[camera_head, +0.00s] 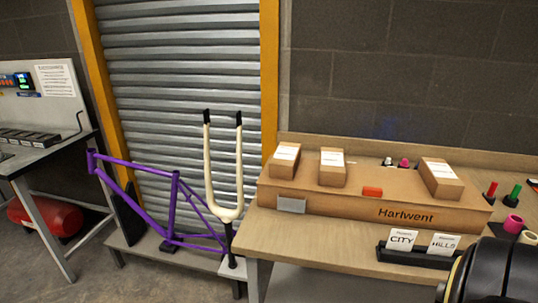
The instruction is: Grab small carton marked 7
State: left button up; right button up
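Three small brown cartons with white labels sit on top of a long cardboard box marked "Harlwent" (345,203) on the workbench. One is the left carton (283,170), one is the middle carton (332,177), and one is the right carton (444,188). The print on their labels is too small to read, so I cannot tell which is marked 7. Neither of my grippers is in view.
A purple bike frame (176,200) and an upright cream fork (222,205) stand left of the bench (340,248). "CITY" (402,238) and "HILLS" (442,243) cards stand in a black holder.

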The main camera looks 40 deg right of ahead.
aim_at(284, 165)
jog(key=i, duration=1.25)
jog(key=z, duration=0.15)
